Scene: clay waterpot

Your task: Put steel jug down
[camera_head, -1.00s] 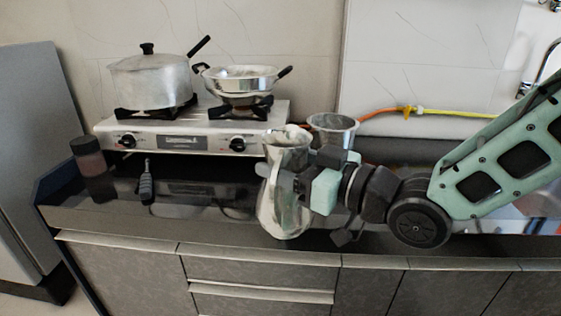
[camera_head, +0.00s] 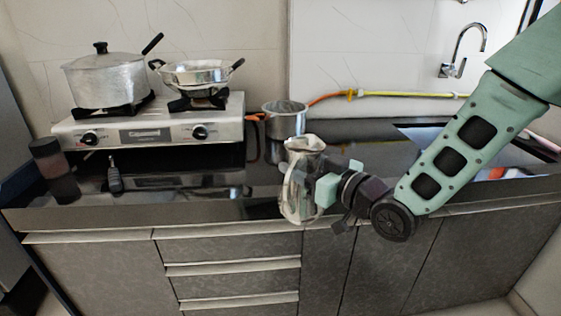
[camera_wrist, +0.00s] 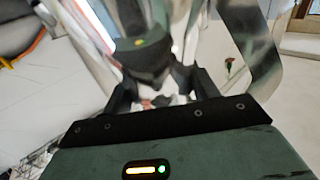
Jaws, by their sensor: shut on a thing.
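The steel jug (camera_head: 300,185) is shiny and upright, in the middle of the head view, in front of the dark countertop's front edge. My gripper (camera_head: 318,187) is shut on the jug from its right side. In the wrist view the jug's shiny body (camera_wrist: 160,25) fills the top middle between my dark fingers, with a curved steel band, seemingly its handle (camera_wrist: 245,55), on the right. I cannot tell whether the jug's base touches anything; part of its right side is hidden by my gripper.
A gas stove (camera_head: 150,128) with a lidded pot (camera_head: 103,82) and a pan (camera_head: 196,76) stands at the back left. A steel container (camera_head: 285,120) stands behind the jug. A dark jar (camera_head: 50,158) is at far left. The countertop (camera_head: 215,178) left of the jug is mostly clear.

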